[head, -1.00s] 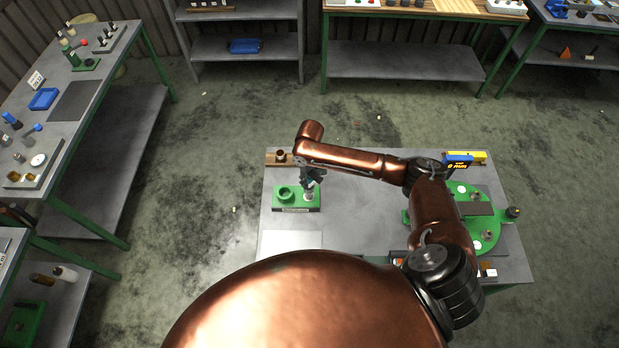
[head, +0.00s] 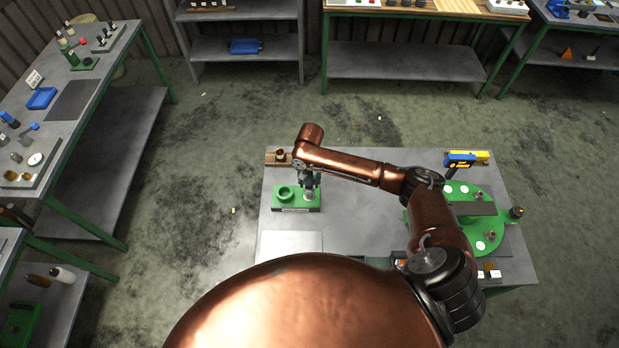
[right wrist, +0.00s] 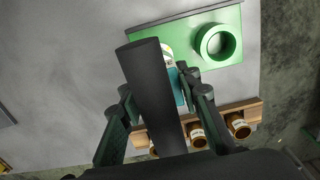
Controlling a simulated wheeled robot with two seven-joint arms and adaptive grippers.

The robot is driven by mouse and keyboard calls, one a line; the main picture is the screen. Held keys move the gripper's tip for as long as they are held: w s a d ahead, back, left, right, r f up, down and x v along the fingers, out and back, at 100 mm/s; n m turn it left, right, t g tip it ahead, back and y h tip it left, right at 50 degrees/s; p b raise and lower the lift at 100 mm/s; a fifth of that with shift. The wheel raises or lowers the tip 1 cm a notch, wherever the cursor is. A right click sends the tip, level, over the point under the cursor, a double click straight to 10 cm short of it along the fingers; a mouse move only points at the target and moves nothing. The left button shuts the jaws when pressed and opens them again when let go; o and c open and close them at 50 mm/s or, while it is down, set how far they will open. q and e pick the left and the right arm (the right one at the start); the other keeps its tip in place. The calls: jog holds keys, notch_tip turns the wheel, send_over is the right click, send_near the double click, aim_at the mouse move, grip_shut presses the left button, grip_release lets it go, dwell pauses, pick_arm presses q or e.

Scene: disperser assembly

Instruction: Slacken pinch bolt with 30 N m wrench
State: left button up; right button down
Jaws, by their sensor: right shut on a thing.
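My right gripper (head: 309,182) points down at the left end of the near table, over a green block (head: 284,208). In the right wrist view, its fingers (right wrist: 160,88) are shut around a dark bar (right wrist: 152,85), which looks like the handle of an upright tool. A teal and cream part (right wrist: 169,60) shows just behind the bar, over the green block; whether the two are one piece is hidden. The block also carries a green ring (right wrist: 218,43), beside the gripper. I cannot read any torque marking. A green round fixture (head: 472,191) stands at the table's right. My left gripper is out of view.
A wooden rack (right wrist: 215,124) with several copper cups lies close beside the gripper. A blue-and-yellow display (head: 460,161) stands by the fixture. The middle of the near table (head: 355,215) is clear. Other benches stand left and behind, across open floor.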

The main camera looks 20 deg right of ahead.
jog(key=m+p, duration=0.3)
jog(key=p, duration=0.2)
jog(key=shift+a+r+m, duration=0.1)
jog(key=shift+m, duration=0.3)
jog(key=shift+f+m+p, duration=0.2)
jog(key=shift+m+p, duration=0.6)
jog(key=shift+p, duration=0.1)
jog(key=shift+w+f+m, duration=0.1)
jog(key=shift+f+m, duration=0.05)
jog(key=shift+m, duration=0.15)
jog(key=shift+f+b, duration=0.4)
jog(key=shift+f, duration=1)
jog(key=shift+f, duration=0.3)
